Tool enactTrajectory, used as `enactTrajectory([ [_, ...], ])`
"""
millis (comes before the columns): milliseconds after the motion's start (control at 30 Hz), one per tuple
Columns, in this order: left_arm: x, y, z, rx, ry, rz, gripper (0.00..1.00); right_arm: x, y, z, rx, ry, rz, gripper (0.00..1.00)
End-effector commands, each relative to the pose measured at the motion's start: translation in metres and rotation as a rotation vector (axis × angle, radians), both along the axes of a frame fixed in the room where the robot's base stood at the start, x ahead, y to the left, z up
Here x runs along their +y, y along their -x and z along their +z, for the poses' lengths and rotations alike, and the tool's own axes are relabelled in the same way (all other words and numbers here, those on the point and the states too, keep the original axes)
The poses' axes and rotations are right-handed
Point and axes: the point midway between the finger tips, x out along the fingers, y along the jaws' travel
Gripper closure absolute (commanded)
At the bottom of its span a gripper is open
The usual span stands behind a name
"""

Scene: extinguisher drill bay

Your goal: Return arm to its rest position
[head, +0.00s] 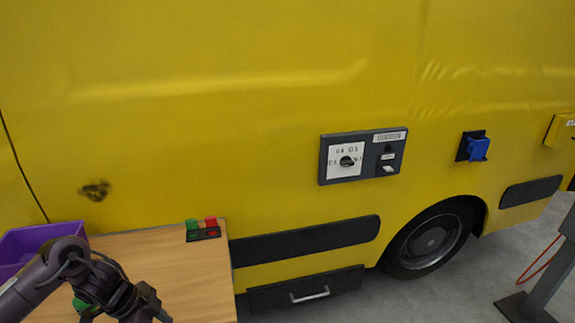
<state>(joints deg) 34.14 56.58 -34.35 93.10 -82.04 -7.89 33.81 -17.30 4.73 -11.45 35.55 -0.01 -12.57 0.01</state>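My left arm comes in from the lower left, over the wooden table (195,268). My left gripper (155,306) is above the table near the picture's bottom edge. Its fingers are small, dark and partly cut off, so I cannot tell whether they are open or shut. No held object is visible at it. My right arm and gripper are not in view. A small green patch (80,304) shows beside my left arm, mostly hidden.
A purple bin (42,238) stands at the table's left. Green and red buttons (203,229) sit at its back edge. Behind is a yellow vehicle (270,100) with a dark control panel (334,174) and a blue socket (478,150). A grey stand (545,290) is at right.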

Motion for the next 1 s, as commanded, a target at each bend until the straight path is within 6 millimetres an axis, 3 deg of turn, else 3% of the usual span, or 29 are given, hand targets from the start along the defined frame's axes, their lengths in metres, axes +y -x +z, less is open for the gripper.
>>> enactTrajectory([
  [367,-0.026,-0.023,-0.050,-0.035,0.124,0.096,0.59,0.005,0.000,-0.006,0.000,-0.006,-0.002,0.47],
  [567,-0.043,-0.037,-0.104,-0.059,0.212,0.214,0.59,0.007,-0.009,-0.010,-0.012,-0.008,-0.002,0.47],
  [667,-0.049,-0.039,-0.140,-0.068,0.249,0.299,0.59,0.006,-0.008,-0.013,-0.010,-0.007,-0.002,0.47],
  [800,-0.052,-0.029,-0.210,-0.068,0.277,0.457,0.59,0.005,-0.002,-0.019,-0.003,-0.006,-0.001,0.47],
  [867,-0.051,-0.015,-0.250,-0.059,0.274,0.541,0.59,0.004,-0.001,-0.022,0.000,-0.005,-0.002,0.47],
  [1000,-0.045,0.041,-0.340,-0.024,0.214,0.734,0.59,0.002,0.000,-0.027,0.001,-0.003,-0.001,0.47],
])
